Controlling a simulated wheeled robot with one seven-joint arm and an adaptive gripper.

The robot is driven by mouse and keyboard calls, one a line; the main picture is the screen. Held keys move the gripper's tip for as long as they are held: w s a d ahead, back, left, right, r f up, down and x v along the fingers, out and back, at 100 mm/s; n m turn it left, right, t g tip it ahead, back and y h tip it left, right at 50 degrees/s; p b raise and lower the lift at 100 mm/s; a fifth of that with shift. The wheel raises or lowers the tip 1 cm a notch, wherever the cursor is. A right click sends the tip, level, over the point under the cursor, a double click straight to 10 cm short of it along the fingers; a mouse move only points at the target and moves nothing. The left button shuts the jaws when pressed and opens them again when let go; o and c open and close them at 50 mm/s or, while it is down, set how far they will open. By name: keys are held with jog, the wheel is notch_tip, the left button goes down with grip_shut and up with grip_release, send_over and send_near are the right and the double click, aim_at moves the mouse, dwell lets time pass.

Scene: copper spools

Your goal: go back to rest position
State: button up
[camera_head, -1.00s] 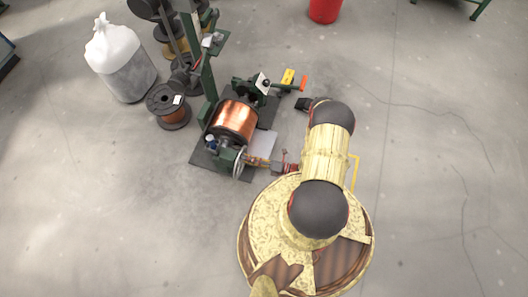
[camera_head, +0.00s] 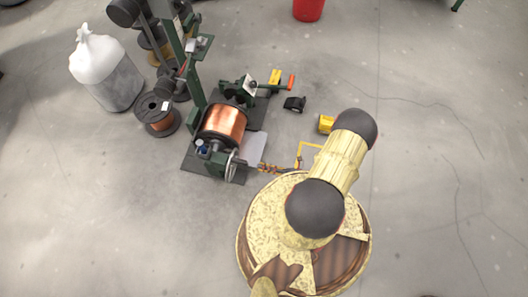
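In the head view, my patterned yellow arm with dark round joints rises over my base at the lower middle. I cannot make out my gripper; the arm links may cover it. A spool of copper wire (camera_head: 222,122) sits in the green winding machine (camera_head: 192,85), left of my arm and apart from its upper joint.
A white sack-like container (camera_head: 105,72) stands at the upper left, and a red bucket (camera_head: 308,9) at the top. A small black object (camera_head: 295,103) and a yellow object (camera_head: 327,124) lie between the machine and my arm. The floor at right is clear.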

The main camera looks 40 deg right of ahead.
dwell(0.5)
jog(key=s+a+r+n+g+y, duration=0.4)
jog(key=s+a+n+g, duration=0.25)
jog(key=n, duration=0.25)
jog(key=w+d+r+n+g+h+p, duration=0.1)
jog(key=d+r+n+g+h, duration=0.25)
jog(key=r+n, duration=0.65)
jog(key=d+r+n+g+h+p, duration=0.15)
jog(key=d+r+n+g, duration=0.3)
jog(key=r, duration=0.95)
jog(key=w+d+r+n+g+h+p, duration=0.1)
jog(key=d+r+n+g+h, duration=0.2)
jog(key=r+n, duration=0.65)
jog(key=a+r+n+t+h+p, duration=0.1)
jog(key=a+r, duration=0.4)
jog(key=r, duration=0.7)
jog(key=a+r+n+t+h+p, duration=0.1)
jog(key=a+r+n+t+h, duration=0.2)
jog(key=r, duration=0.9)
jog(key=a+r+n+t+h+p, duration=0.1)
jog(key=a+r+n+t, duration=0.3)
jog(key=r, duration=0.9)
jog(key=a+n+h, duration=0.1)
jog(key=a+n, duration=0.1)
jog(key=a, duration=0.2)
jog(key=shift+a+h+p, duration=0.15)
jog(key=shift+h+p, duration=0.15)
